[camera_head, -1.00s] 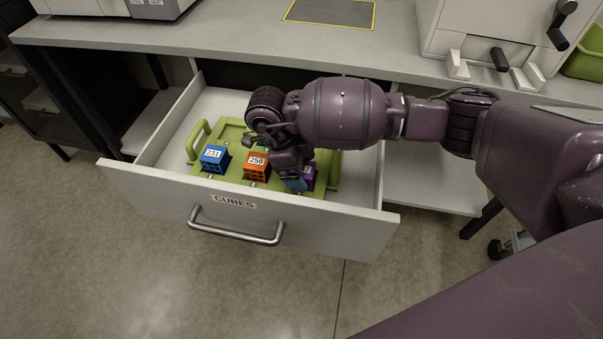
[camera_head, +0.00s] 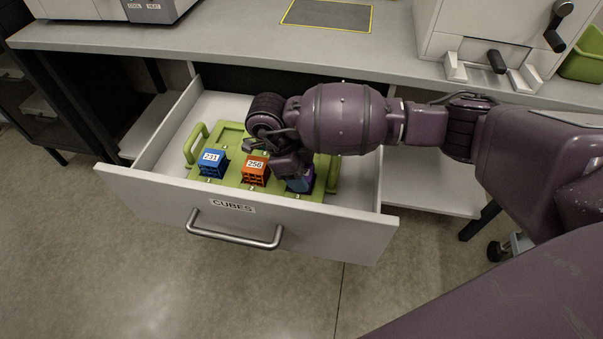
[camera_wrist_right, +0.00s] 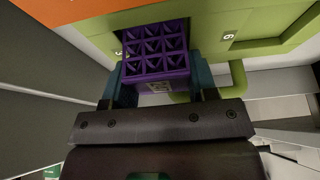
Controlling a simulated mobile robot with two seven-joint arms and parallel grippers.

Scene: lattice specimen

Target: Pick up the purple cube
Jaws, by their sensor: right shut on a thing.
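The purple cube (camera_wrist_right: 155,52) is a lattice block and shows large in the right wrist view, between the two teal fingertips of my right gripper (camera_wrist_right: 160,80). In the head view only a sliver of the purple cube (camera_head: 308,180) shows beside the right gripper (camera_head: 297,183), which reaches down over it. The right gripper is shut on the cube. The cube is at the right end of the green tray (camera_head: 232,142); I cannot tell whether it still touches its slot. My left gripper is not in view.
A blue cube (camera_head: 211,164) labelled 231 and an orange cube (camera_head: 255,171) labelled 256 sit in the tray to the left. The tray lies in an open drawer (camera_head: 330,227) marked CUBES. The worktop (camera_head: 235,40) is above and behind the drawer.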

